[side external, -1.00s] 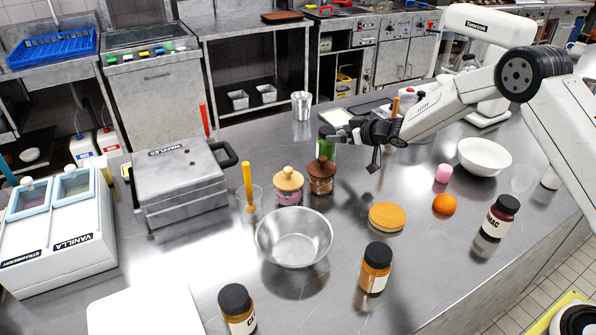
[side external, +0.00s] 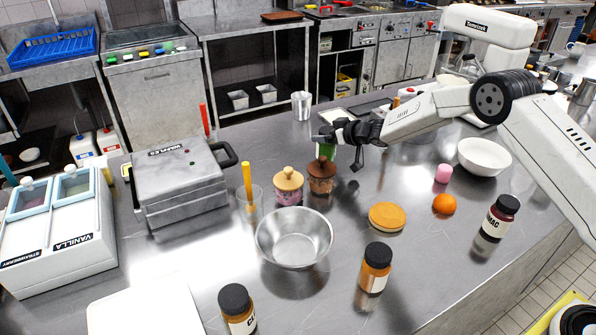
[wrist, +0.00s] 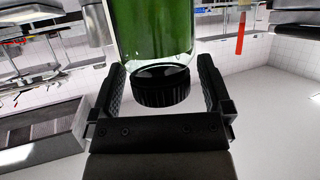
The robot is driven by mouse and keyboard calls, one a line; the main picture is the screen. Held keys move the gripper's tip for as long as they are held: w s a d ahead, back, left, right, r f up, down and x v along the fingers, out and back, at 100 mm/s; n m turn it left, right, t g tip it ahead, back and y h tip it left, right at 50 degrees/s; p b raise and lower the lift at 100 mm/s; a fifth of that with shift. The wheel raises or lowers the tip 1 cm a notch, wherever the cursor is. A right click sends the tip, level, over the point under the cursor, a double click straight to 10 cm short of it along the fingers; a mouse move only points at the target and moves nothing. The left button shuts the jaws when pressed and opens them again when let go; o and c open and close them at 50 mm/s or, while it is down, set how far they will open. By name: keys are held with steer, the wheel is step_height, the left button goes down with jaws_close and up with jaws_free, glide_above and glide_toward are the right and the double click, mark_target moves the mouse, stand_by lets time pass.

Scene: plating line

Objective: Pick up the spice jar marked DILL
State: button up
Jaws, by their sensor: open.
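A jar with green contents (side external: 326,151) and a black lid stands on the steel counter behind the wooden-lidded pots; no label on it is readable. It also shows in the wrist view (wrist: 155,32), its black lid (wrist: 161,88) between the two fingers. My gripper (side external: 338,146) is open at this jar, with a gap showing on each side of the lid in the wrist view (wrist: 161,68). Other jars are a red-brown one ending in MAC (side external: 499,219), an orange-brown one (side external: 376,268) with its label turned away, and one partly cut off (side external: 237,309).
A steel bowl (side external: 293,238), a sponge-coloured disc (side external: 387,216), an orange (side external: 444,204) and a white bowl (side external: 485,156) stand nearby. A waffle maker (side external: 178,185) is at left.

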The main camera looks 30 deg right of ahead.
stand_by(0.3)
steer(key=shift+r, duration=0.1)
jaws_close()
steer(key=shift+r, duration=0.15)
steer(key=shift+r, duration=0.55)
step_height(320, 180, up, 2)
steer(key=s+r, duration=0.9)
steer(key=s, duration=0.5)
steer(key=shift+r, duration=0.25)
